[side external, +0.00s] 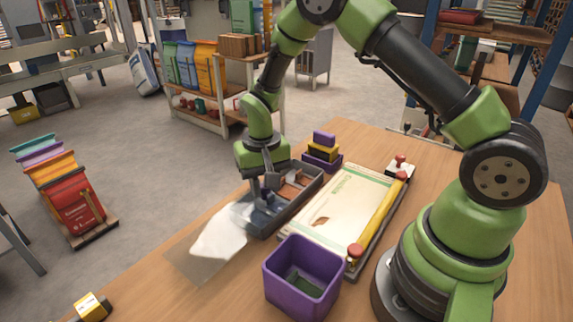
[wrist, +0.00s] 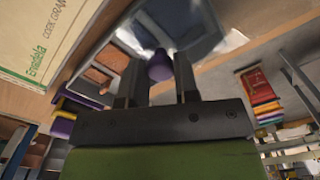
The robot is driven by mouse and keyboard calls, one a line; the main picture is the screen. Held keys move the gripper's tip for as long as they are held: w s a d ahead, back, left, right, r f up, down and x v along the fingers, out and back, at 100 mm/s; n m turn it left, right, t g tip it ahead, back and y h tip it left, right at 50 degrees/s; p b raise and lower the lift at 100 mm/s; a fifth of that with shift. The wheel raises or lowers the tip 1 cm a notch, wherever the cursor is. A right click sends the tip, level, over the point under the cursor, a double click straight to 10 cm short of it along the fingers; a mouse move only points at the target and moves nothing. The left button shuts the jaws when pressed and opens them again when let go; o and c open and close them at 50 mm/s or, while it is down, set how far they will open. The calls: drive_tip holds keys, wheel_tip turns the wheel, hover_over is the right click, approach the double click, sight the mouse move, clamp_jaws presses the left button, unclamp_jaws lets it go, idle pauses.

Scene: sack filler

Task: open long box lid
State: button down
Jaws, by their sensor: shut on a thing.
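The long box (side external: 277,224) is a dark grey, narrow tray on the wooden table, with brown contents (side external: 291,190) showing in its far part. A bluish-grey, see-through lid (side external: 244,213) lies over its near-left end; it also shows in the wrist view (wrist: 203,28). A purple knob (wrist: 160,66) stands between my fingers in the wrist view. My gripper (side external: 263,191) is above the box, pointing down, and is shut on this knob. In the side view my fingers hide the knob. I cannot tell whether the lid is raised off the rim.
A purple open bin (side external: 303,290) stands close in front of the box. A flat sack (side external: 333,205) on a tray with a yellow bar (side external: 380,214) lies to the right. A white sheet (side external: 217,236) lies at the left edge.

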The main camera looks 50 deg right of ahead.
sight(242, 218)
drive_tip(key=a, duration=0.6)
drive_tip(key=shift+a, duration=0.4)
drive_tip(key=c, duration=0.8)
unclamp_jaws()
drive_tip(key=shift+c, duration=0.2)
drive_tip(key=shift+r, duration=0.1)
wheel_tip(242, 218, up, 10)
